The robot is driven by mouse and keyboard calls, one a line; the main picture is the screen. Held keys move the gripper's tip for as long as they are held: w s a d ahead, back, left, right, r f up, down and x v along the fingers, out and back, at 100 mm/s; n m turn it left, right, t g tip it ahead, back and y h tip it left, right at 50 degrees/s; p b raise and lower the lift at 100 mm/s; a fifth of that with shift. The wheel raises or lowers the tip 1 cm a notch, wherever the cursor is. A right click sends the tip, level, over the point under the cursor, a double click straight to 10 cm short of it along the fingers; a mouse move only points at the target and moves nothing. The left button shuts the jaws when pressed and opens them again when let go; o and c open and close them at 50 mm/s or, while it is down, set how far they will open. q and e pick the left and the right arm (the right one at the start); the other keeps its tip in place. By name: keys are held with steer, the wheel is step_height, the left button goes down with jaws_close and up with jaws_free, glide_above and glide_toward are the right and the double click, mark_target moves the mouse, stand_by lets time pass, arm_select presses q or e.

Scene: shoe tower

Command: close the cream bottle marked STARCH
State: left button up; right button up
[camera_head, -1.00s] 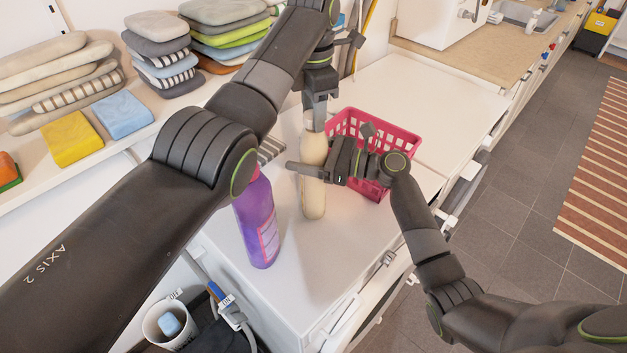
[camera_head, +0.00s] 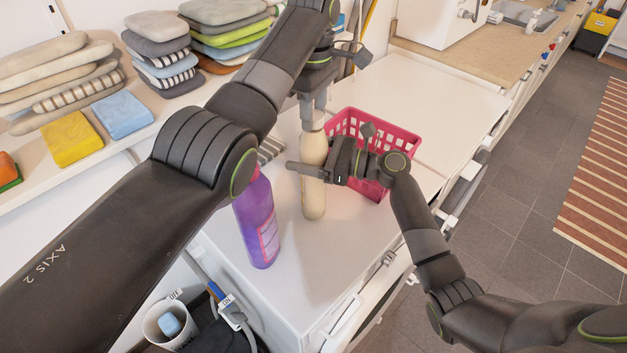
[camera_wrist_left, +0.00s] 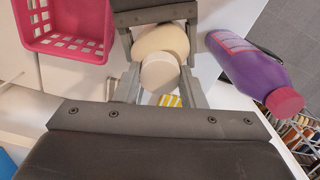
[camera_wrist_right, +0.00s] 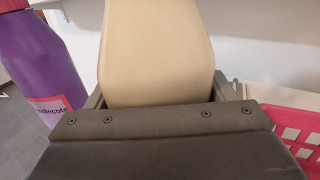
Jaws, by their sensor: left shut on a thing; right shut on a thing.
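The cream bottle (camera_head: 314,202) stands upright on the white top in the head view. Its STARCH marking is not visible. My right gripper (camera_head: 314,172) is shut around its body from the right. The body also fills the middle of the right wrist view (camera_wrist_right: 157,50). My left gripper (camera_head: 313,122) points down from above at the bottle's top and is shut on the pale cap (camera_wrist_left: 160,73), which shows between its fingers in the left wrist view. The cap sits at the bottle's top end; whether it is fully seated I cannot tell.
A purple bottle (camera_head: 257,222) stands to the left of the cream bottle, close to my left forearm. A pink basket (camera_head: 376,122) stands behind and to the right. Folded textiles (camera_head: 72,138) lie on the shelf at left. The white top at far right is clear.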

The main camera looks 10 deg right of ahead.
arm_select(q)
steer(key=m, duration=2.2)
steer(key=shift+m, duration=0.4)
steer(key=m, duration=0.4)
steer(key=shift+m, duration=0.3)
steer(key=m, duration=0.4)
steer(key=shift+m, duration=0.3)
steer(key=m, duration=0.7)
steer(key=shift+m, duration=0.3)
steer(key=o, duration=1.1)
steer(key=shift+f, duration=0.1)
